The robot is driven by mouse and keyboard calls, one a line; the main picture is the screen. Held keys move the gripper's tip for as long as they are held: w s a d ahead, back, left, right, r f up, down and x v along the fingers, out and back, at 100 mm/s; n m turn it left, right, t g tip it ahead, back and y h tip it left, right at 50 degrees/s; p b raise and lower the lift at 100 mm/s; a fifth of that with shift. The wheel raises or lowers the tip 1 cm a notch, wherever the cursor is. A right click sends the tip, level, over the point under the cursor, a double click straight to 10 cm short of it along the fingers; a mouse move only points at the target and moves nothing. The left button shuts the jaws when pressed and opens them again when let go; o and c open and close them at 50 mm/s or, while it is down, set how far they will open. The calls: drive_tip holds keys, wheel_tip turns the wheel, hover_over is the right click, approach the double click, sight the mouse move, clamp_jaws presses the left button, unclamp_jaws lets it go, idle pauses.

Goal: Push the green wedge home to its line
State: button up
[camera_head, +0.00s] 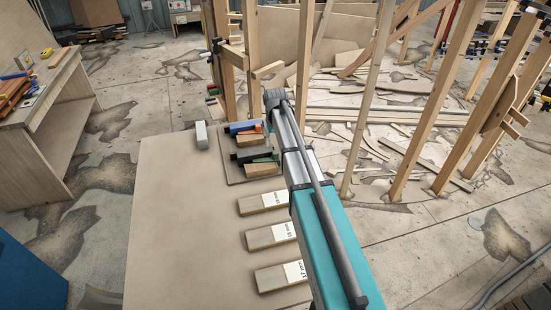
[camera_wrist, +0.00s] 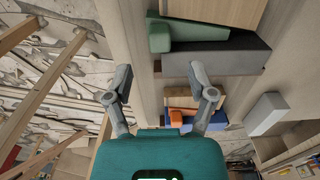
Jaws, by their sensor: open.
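The green wedge (camera_wrist: 200,28) lies along the dark grey block (camera_wrist: 220,60) at the top of the wrist view, with a thicker green piece (camera_wrist: 159,38) at its left end. In the head view, green (camera_head: 265,158) shows beside the black block (camera_head: 248,155), partly behind my arm. My gripper (camera_wrist: 160,75) is open in the wrist view, fingers spread and nothing between them. Its fingertips appear just below the dark block and the green pieces; I cannot tell whether they touch. I cannot make out the line.
A blue block (camera_wrist: 208,123), an orange piece (camera_wrist: 176,118) and wood lie near the dark block. A pale grey block (camera_head: 202,135) stands to the left on the table (camera_head: 165,220). Three labelled wooden blocks lie nearer. Timber posts (camera_head: 365,90) rise right of my arm.

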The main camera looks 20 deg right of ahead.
sight(275, 152)
drive_tip(key=shift+f+b, duration=3)
drive_tip(key=shift+f, duration=0.3)
clamp_jaws()
